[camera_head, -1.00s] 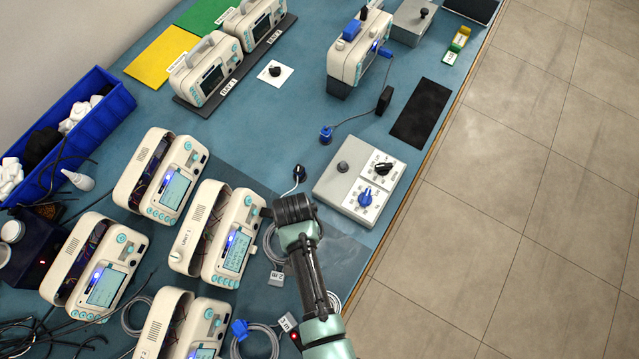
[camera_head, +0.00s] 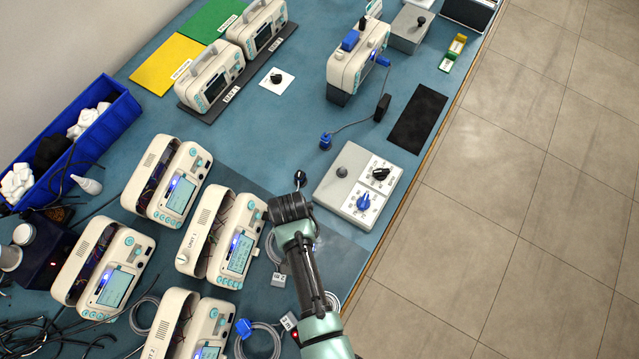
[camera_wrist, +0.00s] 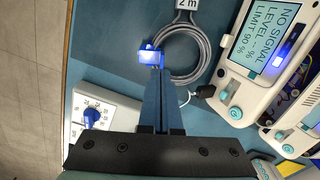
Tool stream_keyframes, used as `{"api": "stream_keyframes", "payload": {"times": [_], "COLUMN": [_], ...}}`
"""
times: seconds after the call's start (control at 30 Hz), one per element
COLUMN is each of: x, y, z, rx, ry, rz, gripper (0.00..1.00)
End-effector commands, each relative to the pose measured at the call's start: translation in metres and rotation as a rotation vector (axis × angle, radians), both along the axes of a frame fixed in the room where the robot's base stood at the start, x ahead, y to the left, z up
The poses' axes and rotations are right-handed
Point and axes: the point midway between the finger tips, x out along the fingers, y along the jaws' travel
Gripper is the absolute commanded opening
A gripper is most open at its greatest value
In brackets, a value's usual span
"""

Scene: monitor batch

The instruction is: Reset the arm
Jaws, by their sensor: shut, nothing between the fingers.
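My gripper (camera_wrist: 161,78) is shut and empty in the wrist view, its two blue fingers side by side and pointing down toward the bench. A blue connector (camera_wrist: 150,56) shows just beyond the fingertips, beside a coiled grey cable (camera_wrist: 190,50) with a 2 m tag; I cannot tell whether the fingertips touch it. In the head view my wrist hides the fingers. My arm reaches in from the bottom, over the bench between the Unit 1 monitor (camera_head: 240,250) and the grey dial box (camera_head: 335,190).
Several cream monitors stand left of my arm, including one at the lower left (camera_head: 113,285). A blue bin (camera_head: 115,110) is at the far left. A monitor (camera_head: 345,70) stands at the back. The dark mat (camera_head: 418,118) is bare. Tiled floor (camera_head: 530,180) lies to the right.

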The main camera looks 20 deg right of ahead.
Motion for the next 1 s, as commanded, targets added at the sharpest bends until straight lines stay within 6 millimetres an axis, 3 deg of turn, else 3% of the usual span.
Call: {"api": "stream_keyframes", "payload": {"times": [0.03, 0.17, 0.8, 0.87, 0.97, 1.0], "x": [0.000, 0.000, 0.000, 0.011, 0.049, 0.071], "y": [0.000, 0.000, 0.000, -0.001, -0.004, -0.006], "z": [0.011, 0.020, 0.019, 0.024, 0.046, 0.060], "rx": [0.000, 0.000, 0.000, -0.003, -0.017, -0.026], "ry": [0.000, 0.000, 0.000, -0.030, -0.144, -0.211], "rz": [0.000, 0.000, 0.000, 0.006, 0.034, 0.049], "gripper": [0.00, 0.00, 0.00, 0.00, 0.00, 0.00]}}
